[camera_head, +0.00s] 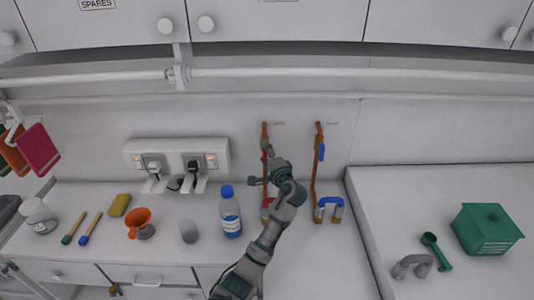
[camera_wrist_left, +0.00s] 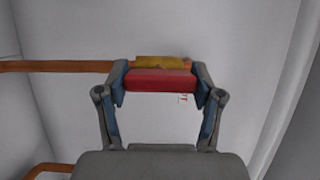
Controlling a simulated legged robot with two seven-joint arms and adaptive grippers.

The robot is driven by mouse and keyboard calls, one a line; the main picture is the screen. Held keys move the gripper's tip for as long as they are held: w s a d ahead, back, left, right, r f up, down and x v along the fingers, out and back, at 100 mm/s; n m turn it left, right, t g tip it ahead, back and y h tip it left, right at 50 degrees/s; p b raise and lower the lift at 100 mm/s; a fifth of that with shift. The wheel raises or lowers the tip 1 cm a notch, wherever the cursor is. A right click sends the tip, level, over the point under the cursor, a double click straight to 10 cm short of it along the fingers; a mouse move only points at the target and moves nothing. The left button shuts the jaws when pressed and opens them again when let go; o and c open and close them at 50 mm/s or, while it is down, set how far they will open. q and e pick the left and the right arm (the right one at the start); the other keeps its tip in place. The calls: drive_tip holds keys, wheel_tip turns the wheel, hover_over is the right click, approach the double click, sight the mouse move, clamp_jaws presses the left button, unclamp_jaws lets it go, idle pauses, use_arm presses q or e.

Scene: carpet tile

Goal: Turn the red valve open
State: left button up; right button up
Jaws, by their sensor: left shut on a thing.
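The red valve handle (camera_wrist_left: 160,80) shows in the left wrist view, in front of its brass body (camera_wrist_left: 165,62) on a copper pipe (camera_wrist_left: 55,66). My left gripper (camera_wrist_left: 160,84) is shut on this handle, one finger at each end. The right gripper is in neither view.
A second copper pipe (camera_head: 314,175) with a blue handle (camera_head: 321,152) runs just right. A blue-capped bottle (camera_head: 230,215) stands left of my arm. A socket strip (camera_head: 177,157), orange funnel (camera_head: 138,218) and green box (camera_head: 486,230) are further off. Cabinets (camera_head: 270,22) hang above.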

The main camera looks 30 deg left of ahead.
use_arm(q)
drive_tip(key=shift+s+a+f, duration=0.1)
drive_tip(key=shift+f, duration=0.2)
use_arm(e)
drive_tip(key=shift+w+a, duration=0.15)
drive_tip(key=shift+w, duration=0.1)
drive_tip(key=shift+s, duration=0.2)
use_arm(q)
drive_tip(key=o, duration=1)
drive_tip(key=shift+o, duration=0.7)
drive_tip(key=shift+s+r, duration=0.15)
drive_tip(key=shift+a, duration=0.1)
drive_tip(key=v, duration=1.2)
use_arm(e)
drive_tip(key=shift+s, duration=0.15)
